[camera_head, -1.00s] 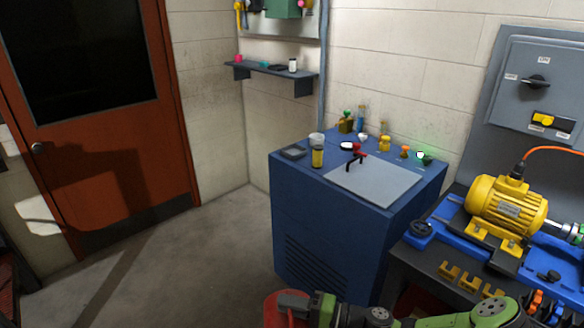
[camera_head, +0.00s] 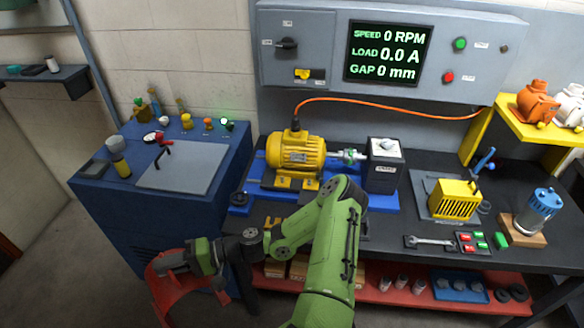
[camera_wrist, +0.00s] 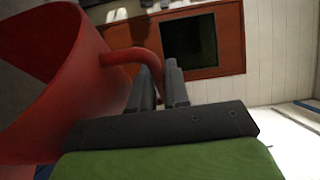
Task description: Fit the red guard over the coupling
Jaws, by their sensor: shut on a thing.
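The red guard (camera_head: 172,292) is a curved red shell with a handle, low at the left in the head view, in front of the blue cabinet. It also fills the left of the wrist view (camera_wrist: 95,85). My gripper (camera_head: 168,262) is shut on the guard's handle (camera_wrist: 132,58) and holds it off the floor. The coupling (camera_head: 350,155) sits on the shaft between the yellow motor (camera_head: 297,152) and the dark load box (camera_head: 383,168) on the blue base. It shows bare, with a greenish part. The guard is well apart from it, to the lower left.
The blue cabinet (camera_head: 100,205) with small items on top stands left of the bench. An orange cable (camera_head: 400,106) arches behind the motor. A yellow block (camera_head: 455,200), a wrench (camera_head: 428,241) and a blue motor (camera_head: 540,210) occupy the bench's right. A red shelf (camera_head: 385,297) runs below.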

